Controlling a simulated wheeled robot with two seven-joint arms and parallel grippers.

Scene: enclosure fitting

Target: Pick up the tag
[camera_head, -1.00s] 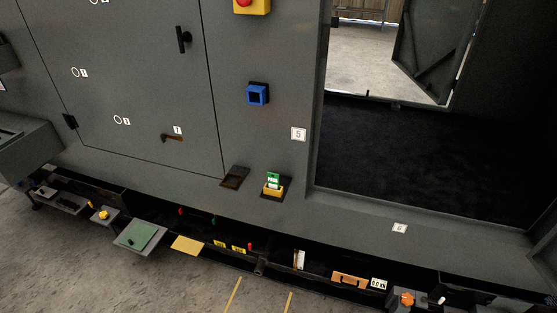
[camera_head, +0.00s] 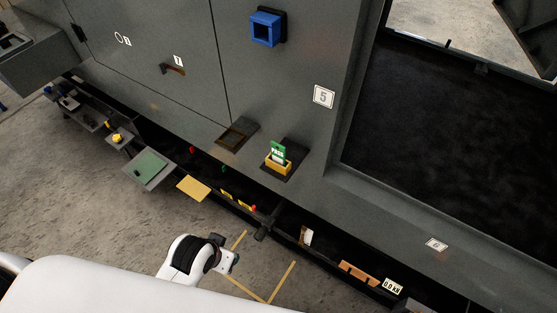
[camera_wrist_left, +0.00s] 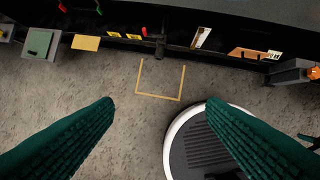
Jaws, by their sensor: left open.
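A green tag marked PASS (camera_head: 278,151) stands upright in a yellow holder (camera_head: 279,166) on the grey enclosure's ledge. Small yellow tags (camera_head: 236,202) lie in the dark trough below; they also show in the left wrist view (camera_wrist_left: 134,36). A white tag-like piece with a brown part (camera_head: 306,236) leans in the trough further right, also in the left wrist view (camera_wrist_left: 201,38). My left gripper (camera_head: 230,262) is low at the bottom centre, in front of the trough and apart from it. Its green fingers (camera_wrist_left: 160,105) are wide apart with nothing between them. My right gripper is out of view.
A yellow plate (camera_head: 194,188) and a green pad on a shelf (camera_head: 151,168) stick out at the trough's left. A brown-handled block (camera_head: 358,272) and a 0.0 kN display (camera_head: 393,287) are at its right. A yellow-marked floor area (camera_wrist_left: 160,97) is clear.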

